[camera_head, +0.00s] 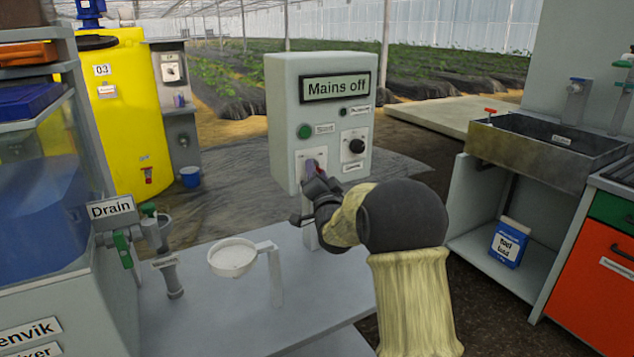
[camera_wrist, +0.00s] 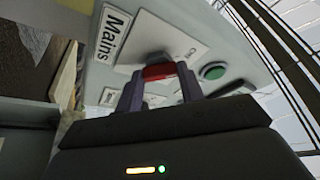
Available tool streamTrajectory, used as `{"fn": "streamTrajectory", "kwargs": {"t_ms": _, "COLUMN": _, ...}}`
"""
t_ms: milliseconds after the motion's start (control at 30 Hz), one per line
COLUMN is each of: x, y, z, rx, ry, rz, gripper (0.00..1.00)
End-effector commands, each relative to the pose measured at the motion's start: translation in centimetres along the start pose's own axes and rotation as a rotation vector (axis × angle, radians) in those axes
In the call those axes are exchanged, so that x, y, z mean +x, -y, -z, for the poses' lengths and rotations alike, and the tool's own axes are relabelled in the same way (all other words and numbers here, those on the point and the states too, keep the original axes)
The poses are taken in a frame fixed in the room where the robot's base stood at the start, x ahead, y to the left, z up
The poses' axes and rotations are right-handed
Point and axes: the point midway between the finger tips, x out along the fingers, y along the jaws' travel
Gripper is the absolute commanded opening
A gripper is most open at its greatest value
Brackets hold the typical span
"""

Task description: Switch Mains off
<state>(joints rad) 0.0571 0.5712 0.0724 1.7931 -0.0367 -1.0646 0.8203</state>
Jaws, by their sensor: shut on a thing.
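The grey control box (camera_head: 278,110) stands on a post, and its display (camera_head: 335,87) reads "Mains off". My gripper (camera_head: 312,170) is at the lower left of the box's face, at the Mains switch. In the wrist view, my gripper's two fingers (camera_wrist: 160,84) are shut on the red handle of the Mains switch (camera_wrist: 158,72). The fingers hide much of the handle in the head view.
The box also carries a green Start button (camera_head: 304,131) and a black knob (camera_head: 356,146). A cup holder (camera_head: 232,257) sits on the bench below. A yellow tank (camera_head: 120,130) stands at left, a sink (camera_head: 540,145) at right.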

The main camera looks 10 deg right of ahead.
Motion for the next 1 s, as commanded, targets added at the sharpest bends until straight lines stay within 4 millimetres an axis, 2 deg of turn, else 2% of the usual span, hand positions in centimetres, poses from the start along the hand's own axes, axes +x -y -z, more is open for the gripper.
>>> {"fn": "streamTrajectory", "kwargs": {"t_ms": 500, "x": -0.09, "y": -0.22, "z": -0.29, "rx": -0.024, "ry": 0.007, "rz": 0.005, "gripper": 0.15}}
{"fn": "streamTrajectory", "kwargs": {"t_ms": 533, "x": -0.09, "y": -0.22, "z": -0.29, "rx": -0.024, "ry": 0.007, "rz": 0.005, "gripper": 0.44}}
{"fn": "streamTrajectory", "kwargs": {"t_ms": 600, "x": -0.08, "y": -0.19, "z": -0.26, "rx": -0.024, "ry": 0.007, "rz": 0.005, "gripper": 0.58}}
{"fn": "streamTrajectory", "kwargs": {"t_ms": 633, "x": -0.07, "y": -0.18, "z": -0.23, "rx": -0.024, "ry": 0.006, "rz": 0.006, "gripper": 0.6}}
{"fn": "streamTrajectory", "kwargs": {"t_ms": 1000, "x": -0.33, "y": -0.08, "z": -0.07, "rx": -0.023, "ry": 0.002, "rz": 0.008, "gripper": 0.6}}
